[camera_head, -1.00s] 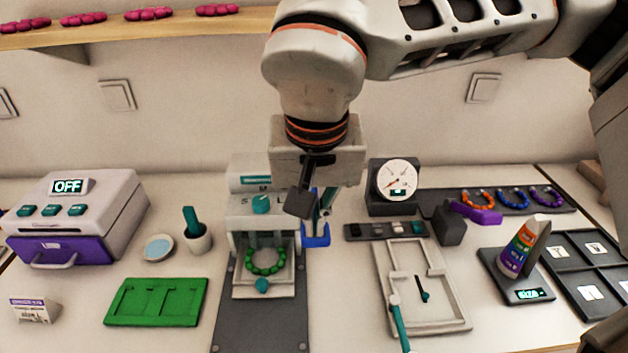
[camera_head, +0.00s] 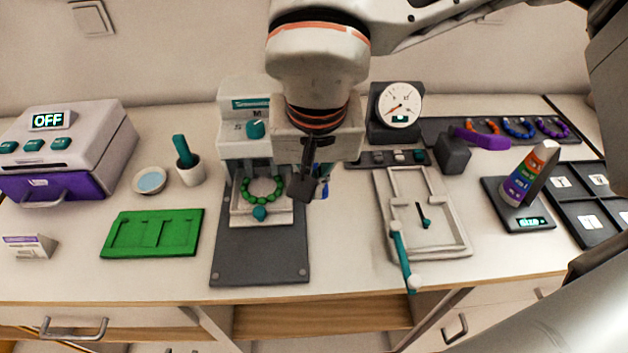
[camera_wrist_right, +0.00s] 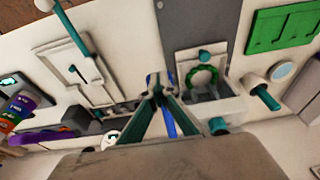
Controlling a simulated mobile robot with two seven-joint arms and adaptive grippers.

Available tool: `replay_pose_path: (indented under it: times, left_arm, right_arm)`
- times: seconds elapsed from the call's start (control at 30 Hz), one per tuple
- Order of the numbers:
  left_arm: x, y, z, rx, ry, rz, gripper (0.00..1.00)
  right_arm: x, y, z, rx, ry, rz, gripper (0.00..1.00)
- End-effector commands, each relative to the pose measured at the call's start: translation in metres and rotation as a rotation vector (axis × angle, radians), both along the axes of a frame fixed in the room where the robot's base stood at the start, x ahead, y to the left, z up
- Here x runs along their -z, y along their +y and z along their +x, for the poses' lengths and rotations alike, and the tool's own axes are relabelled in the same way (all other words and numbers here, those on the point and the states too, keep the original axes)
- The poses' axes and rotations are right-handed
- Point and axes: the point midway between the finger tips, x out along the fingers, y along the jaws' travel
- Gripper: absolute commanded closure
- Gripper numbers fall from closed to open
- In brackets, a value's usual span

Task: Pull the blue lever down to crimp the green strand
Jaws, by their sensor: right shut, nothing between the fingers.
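The crimp press (camera_head: 245,95) stands at the middle of the table and also shows in the wrist view (camera_wrist_right: 230,108). The green strand (camera_head: 276,192) lies as a ring on its bed; it also shows in the wrist view (camera_wrist_right: 205,74). The blue lever (camera_head: 323,190) is at the press's right side, mostly hidden behind my right gripper (camera_head: 303,192). My left gripper is out of view.
A white frame with a teal-handled arm (camera_head: 400,258) and a dial gauge (camera_head: 398,105) stand to the right. A green tray (camera_head: 152,248), a mortar-like cup (camera_head: 190,173) and a purple-drawer machine (camera_head: 75,150) are at left. The dark mat (camera_head: 258,268) before the press is clear.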

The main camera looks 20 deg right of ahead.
Motion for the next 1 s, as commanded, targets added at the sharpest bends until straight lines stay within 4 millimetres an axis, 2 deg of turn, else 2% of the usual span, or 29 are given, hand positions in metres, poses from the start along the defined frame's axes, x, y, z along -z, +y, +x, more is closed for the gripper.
replay_pose_path:
  times: [0.03, 0.37, 0.47, 0.8, 1.0]
  left_arm:
    - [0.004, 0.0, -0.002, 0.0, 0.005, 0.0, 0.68]
    - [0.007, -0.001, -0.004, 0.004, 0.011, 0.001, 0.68]
    - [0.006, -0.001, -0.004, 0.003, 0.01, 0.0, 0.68]
    - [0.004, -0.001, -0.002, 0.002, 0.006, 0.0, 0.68]
    - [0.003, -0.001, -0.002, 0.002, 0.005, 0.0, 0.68]
  right_arm:
    - [0.011, -0.002, -0.004, -0.002, 0.022, -0.008, 1.0]
    - [0.007, -0.001, -0.005, -0.004, 0.025, -0.008, 1.0]
    - [-0.006, -0.001, -0.007, -0.003, 0.021, -0.008, 1.0]
    - [-0.079, 0.004, -0.019, 0.0, 0.002, -0.001, 1.0]
    - [-0.107, 0.005, -0.025, 0.001, -0.001, -0.001, 1.0]
